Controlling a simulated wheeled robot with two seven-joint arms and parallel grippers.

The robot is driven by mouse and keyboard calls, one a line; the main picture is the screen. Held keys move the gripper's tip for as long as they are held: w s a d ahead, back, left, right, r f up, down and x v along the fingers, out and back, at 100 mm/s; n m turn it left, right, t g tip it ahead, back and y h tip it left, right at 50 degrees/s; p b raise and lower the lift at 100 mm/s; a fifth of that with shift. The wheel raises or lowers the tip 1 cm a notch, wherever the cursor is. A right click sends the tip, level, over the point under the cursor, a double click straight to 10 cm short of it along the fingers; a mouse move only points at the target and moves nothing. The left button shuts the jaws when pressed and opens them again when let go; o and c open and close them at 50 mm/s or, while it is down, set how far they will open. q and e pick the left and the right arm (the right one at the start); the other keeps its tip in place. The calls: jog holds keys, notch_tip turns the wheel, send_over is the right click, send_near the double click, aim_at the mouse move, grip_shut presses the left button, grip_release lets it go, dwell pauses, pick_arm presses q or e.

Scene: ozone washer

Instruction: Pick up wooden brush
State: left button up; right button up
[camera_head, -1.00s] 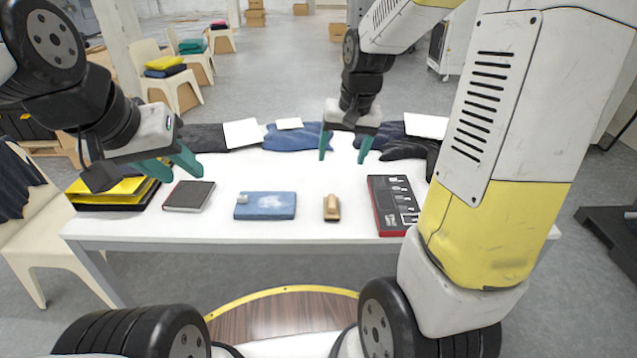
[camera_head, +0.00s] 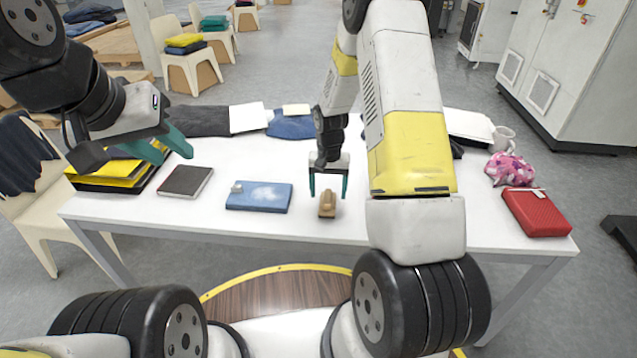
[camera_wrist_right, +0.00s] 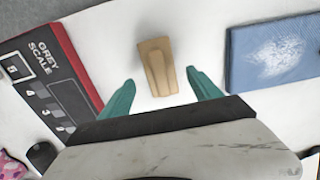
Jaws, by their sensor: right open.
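The wooden brush (camera_head: 327,203) is a small tan block lying on the white table, near its front edge. It also shows in the right wrist view (camera_wrist_right: 157,67), ahead of and between my right fingertips. My right gripper (camera_head: 328,193) has its teal fingers apart and points down just behind and above the brush, empty. The brush is not gripped. My left gripper (camera_head: 172,146) has its teal fingers apart, above the table's left end, with nothing visible between them.
A blue folded cloth (camera_head: 259,197) with a white patch lies left of the brush. A dark notebook (camera_head: 186,181) lies further left. A grey scale card (camera_wrist_right: 45,75) lies on the brush's other side. A red case (camera_head: 536,212) and pink cloth (camera_head: 510,169) are at the right end.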

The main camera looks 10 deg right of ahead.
aim_at(328, 196)
notch_tip(328, 196, down, 4)
jog(key=shift+s+r, duration=0.1)
jog(key=shift+r, duration=0.1)
jog(key=c, duration=1.5)
jog(key=shift+r, duration=0.15)
jog(key=shift+r, duration=0.65)
notch_tip(328, 196, up, 2)
jog(key=shift+r, duration=0.15)
jog(key=s+a, duration=0.2)
jog(key=s, duration=0.2)
jog(key=s+a, duration=0.3)
jog(key=s, duration=0.2)
jog(key=s+a+r, duration=0.1)
jog(key=s+a, duration=0.1)
jog(key=s, duration=0.3)
jog(key=shift+s+a+r, duration=0.1)
jog(key=shift+s+a, duration=0.05)
jog(key=shift+a, duration=0.1)
